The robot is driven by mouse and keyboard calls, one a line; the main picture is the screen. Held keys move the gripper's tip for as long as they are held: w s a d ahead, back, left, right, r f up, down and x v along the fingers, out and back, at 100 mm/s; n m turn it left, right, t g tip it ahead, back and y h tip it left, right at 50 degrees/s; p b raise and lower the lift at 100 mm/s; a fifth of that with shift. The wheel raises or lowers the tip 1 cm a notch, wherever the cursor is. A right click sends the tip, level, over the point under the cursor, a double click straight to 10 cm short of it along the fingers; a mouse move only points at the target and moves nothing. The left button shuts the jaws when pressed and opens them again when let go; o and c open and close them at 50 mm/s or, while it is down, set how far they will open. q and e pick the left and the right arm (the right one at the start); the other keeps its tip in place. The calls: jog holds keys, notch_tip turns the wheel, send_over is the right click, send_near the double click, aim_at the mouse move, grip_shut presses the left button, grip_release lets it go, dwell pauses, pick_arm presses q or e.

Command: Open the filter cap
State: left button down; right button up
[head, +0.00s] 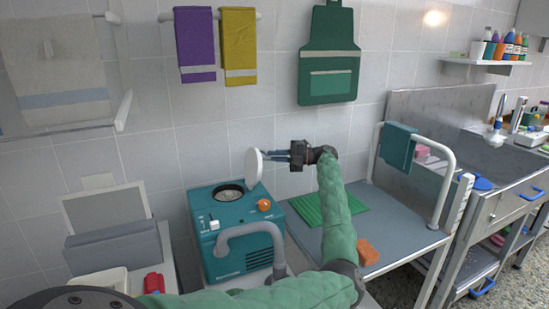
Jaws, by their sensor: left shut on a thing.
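The teal machine (237,253) stands at centre left with a round opening (230,192) uncovered in its top. The filter cap, a white disc (253,166), is tilted nearly upright above and to the right of that opening. My left gripper (268,156) is shut on the cap from the right side. I cannot tell whether the cap still touches the machine. My green-sleeved left arm passes in front of the machine's lower right. My right gripper is not in view.
An orange knob (264,204) is on the machine's top, and a grey bent handle (250,229) is in front. To the right is a grey table with a green mat (328,205), an orange sponge (368,253) and a rail. Towels (196,45) and an apron (329,60) hang behind.

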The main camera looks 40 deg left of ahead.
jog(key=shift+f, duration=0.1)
pick_arm(q)
jog(key=c, duration=1.5)
grip_release()
